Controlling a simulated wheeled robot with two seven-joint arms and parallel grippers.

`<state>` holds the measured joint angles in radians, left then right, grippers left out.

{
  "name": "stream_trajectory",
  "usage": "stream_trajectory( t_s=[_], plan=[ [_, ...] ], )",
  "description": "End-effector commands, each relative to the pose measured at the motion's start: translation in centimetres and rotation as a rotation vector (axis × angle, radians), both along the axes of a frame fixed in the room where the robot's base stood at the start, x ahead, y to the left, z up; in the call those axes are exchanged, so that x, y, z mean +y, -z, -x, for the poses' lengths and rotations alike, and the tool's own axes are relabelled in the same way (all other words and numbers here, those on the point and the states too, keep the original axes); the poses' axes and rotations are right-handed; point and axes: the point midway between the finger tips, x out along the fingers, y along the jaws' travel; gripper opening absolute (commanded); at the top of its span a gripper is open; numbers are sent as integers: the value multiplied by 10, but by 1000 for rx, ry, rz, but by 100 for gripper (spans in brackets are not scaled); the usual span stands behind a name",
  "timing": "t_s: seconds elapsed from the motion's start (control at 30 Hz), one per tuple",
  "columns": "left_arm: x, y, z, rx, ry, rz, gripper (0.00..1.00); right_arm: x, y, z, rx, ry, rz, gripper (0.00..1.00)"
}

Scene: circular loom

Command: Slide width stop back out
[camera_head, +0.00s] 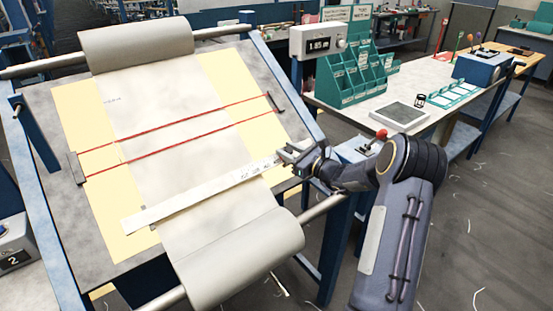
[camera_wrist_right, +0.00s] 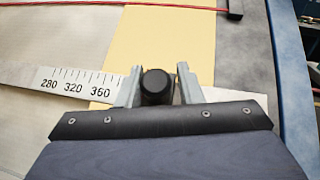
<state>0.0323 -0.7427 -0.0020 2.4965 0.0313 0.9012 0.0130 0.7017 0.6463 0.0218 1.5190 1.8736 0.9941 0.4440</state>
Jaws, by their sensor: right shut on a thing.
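The width stop is a long pale bar (camera_head: 185,207) with a printed scale, lying slantwise across the cloth. Its scale end (camera_wrist_right: 75,84) shows 280, 320 and 360 in the right wrist view. A round black knob (camera_wrist_right: 156,84) sits at this end, between the two fingers. My right gripper (camera_head: 288,157) is at the bar's right end. In the right wrist view the right gripper (camera_wrist_right: 157,90) is shut on the black knob, one finger on each side. My left gripper is not in view.
The cloth (camera_head: 160,110) runs between two rolls over a table with yellow panels (camera_head: 235,80). Two red cords (camera_head: 180,122) cross it above the bar. A blue side rail (camera_head: 290,85) borders the right. A bench (camera_head: 370,115) with a green rack (camera_head: 350,75) stands beyond.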

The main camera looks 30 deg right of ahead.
Motion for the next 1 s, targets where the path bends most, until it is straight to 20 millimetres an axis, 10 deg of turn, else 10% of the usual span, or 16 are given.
stream_trajectory(
  t_s=[0.3,0.33,0.43,1.0],
  plan=[
    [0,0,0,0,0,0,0,-3,2,1,7,1,1,0],
    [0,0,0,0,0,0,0,-3,2,1,7,1,1,36],
    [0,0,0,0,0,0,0,-3,2,1,6,1,1,48],
    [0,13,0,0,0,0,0,-15,3,39,4,6,2,48]
  ],
)
